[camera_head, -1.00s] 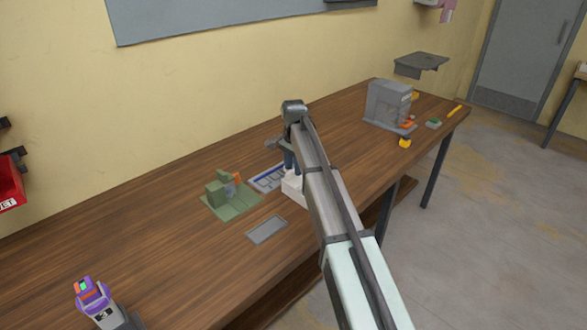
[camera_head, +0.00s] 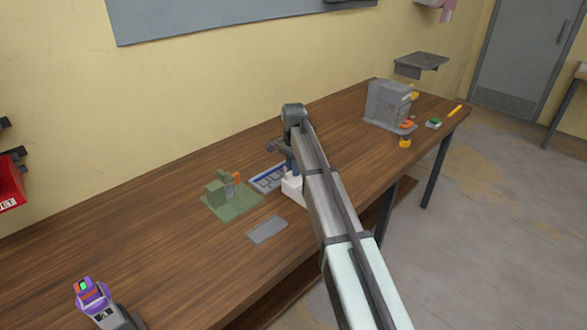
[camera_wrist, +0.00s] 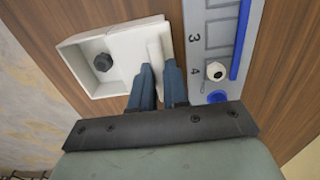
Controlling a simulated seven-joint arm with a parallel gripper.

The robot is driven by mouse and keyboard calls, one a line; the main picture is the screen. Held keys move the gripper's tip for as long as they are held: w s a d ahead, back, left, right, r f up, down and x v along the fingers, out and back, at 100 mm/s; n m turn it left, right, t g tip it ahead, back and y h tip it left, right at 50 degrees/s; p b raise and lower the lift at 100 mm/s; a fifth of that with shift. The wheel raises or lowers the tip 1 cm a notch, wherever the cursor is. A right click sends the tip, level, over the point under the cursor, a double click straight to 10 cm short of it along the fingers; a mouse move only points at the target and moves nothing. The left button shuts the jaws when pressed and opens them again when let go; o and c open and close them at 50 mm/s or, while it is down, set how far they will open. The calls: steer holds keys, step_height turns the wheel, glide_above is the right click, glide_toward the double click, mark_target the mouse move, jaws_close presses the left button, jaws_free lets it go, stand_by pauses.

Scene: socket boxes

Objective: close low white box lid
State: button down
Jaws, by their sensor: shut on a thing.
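The low white box (camera_wrist: 75,58) lies open on the table in the wrist view, with a dark knob (camera_wrist: 103,62) inside it. Its white lid (camera_wrist: 156,50) stands raised along the box's right side. My gripper (camera_wrist: 159,70) is shut on the lid, with one blue finger on each side of it; the fingers hide its lower part. In the head view, a small part of the white box (camera_head: 292,188) shows below my gripper (camera_head: 288,170), and my arm hides the rest.
A grey panel with numbered slots and a blue strip (camera_wrist: 215,45) lies close to the right of the box. A green fixture (camera_head: 230,200) and a flat grey plate (camera_head: 267,230) are on the table to the left. A grey machine (camera_head: 388,103) stands farther right.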

stand_by(0.4)
steer(key=s+d, duration=0.5)
steer(key=shift+s+d, duration=0.2)
steer(key=shift+s, duration=0.05)
steer(key=c, duration=1.1)
jaws_free()
steer(key=shift+w+r, duration=0.1)
steer(key=shift+r, duration=0.45)
step_height(320, 180, up, 13)
steer(key=shift+f, duration=0.15)
